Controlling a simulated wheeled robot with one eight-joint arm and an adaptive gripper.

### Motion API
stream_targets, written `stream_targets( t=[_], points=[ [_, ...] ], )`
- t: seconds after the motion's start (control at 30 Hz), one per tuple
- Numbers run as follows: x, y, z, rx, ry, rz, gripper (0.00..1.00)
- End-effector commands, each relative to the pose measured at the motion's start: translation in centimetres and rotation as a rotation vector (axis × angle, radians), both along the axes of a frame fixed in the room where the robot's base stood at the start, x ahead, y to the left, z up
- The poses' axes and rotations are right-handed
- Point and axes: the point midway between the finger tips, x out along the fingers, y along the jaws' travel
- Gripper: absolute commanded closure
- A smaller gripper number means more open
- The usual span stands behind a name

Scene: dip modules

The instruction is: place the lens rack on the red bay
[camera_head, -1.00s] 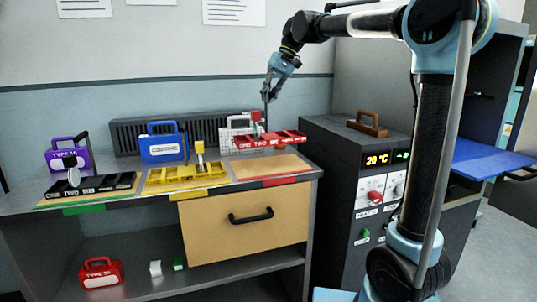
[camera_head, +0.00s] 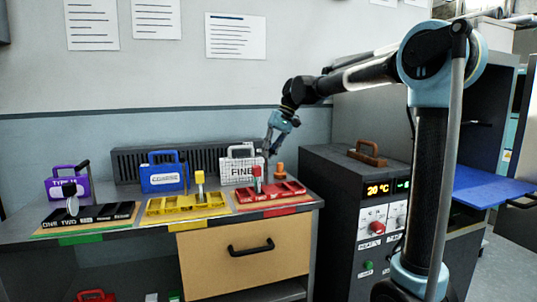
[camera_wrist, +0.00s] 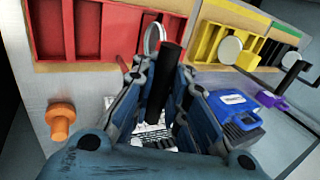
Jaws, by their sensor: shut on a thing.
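The red lens rack (camera_head: 284,189) is a low compartmented tray. It appears to rest level on the tan board of the red bay, with the bay's red edge tag (camera_head: 280,211) in front. In the wrist view the rack (camera_wrist: 50,30) lies over the tan board (camera_wrist: 100,66), with a round lens (camera_wrist: 154,38) at its edge. In the wrist view my gripper (camera_wrist: 160,100) is shut on the rack's black upright handle (camera_wrist: 168,75). The fingers partly hide the handle's lower part.
The yellow rack (camera_head: 185,205) and black rack (camera_head: 95,217) stand to the left. The white FINE case (camera_head: 240,170), blue case (camera_head: 163,177) and an orange knob-like piece (camera_head: 279,170) stand behind. A dark heater cabinet (camera_head: 335,215) is close at right.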

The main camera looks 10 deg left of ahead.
Motion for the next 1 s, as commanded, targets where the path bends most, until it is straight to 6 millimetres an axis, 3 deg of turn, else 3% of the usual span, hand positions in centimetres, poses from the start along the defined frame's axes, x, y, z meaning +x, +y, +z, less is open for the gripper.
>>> stream_targets(
  t=[0.13, 0.2, 0.27, 0.67, 0.83, 1.0],
  points=[
    [0.0, 0.0, -0.1, 0.0, 0.0, 0.0, 1.0],
    [0.0, 0.0, -0.1, 0.0, 0.0, 0.0, 0.76],
    [0.0, 0.0, -0.1, 0.0, 0.0, 0.0, 0.65],
    [0.0, 0.0, 0.2, 0.0, 0.0, 0.001, 0.65],
    [0.4, -0.7, 1.9, 0.0, 0.0, -0.001, 0.65],
    [1.1, -1.9, 4.9, 0.0, 0.001, 0.0, 0.65]
  ],
)
